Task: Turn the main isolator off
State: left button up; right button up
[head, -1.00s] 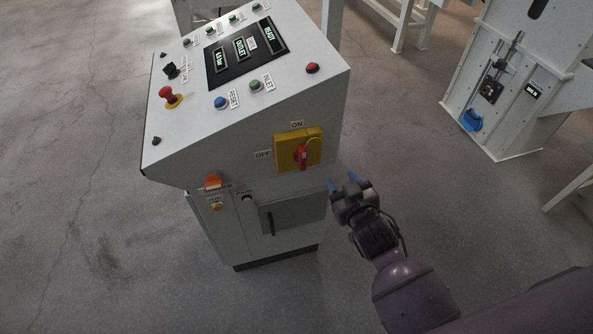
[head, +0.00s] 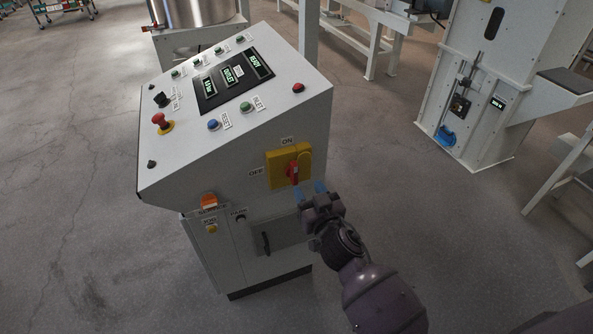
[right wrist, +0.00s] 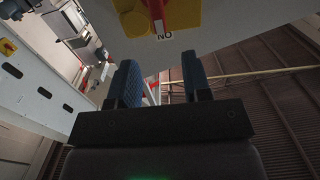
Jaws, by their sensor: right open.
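The main isolator is a yellow plate (head: 277,168) with a red handle (head: 293,173) on the front face of the grey control cabinet. An ON label (head: 287,141) sits above it and an OFF label (head: 256,172) to its left. My left gripper is not in view.
The cabinet's sloped top holds a red mushroom button (head: 162,122), a display (head: 232,80) and several push buttons. A lower door with a dark handle (head: 265,243) is below the isolator. A white machine (head: 480,95) stands at the right. Open floor lies between.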

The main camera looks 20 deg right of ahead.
aim_at(296, 169)
jog(key=w, duration=0.7)
jog(key=shift+a+f+b, duration=0.1)
jog(key=shift+b, duration=0.25)
jog(key=shift+w, duration=0.5)
jog(key=shift+c, duration=0.2)
grip_shut()
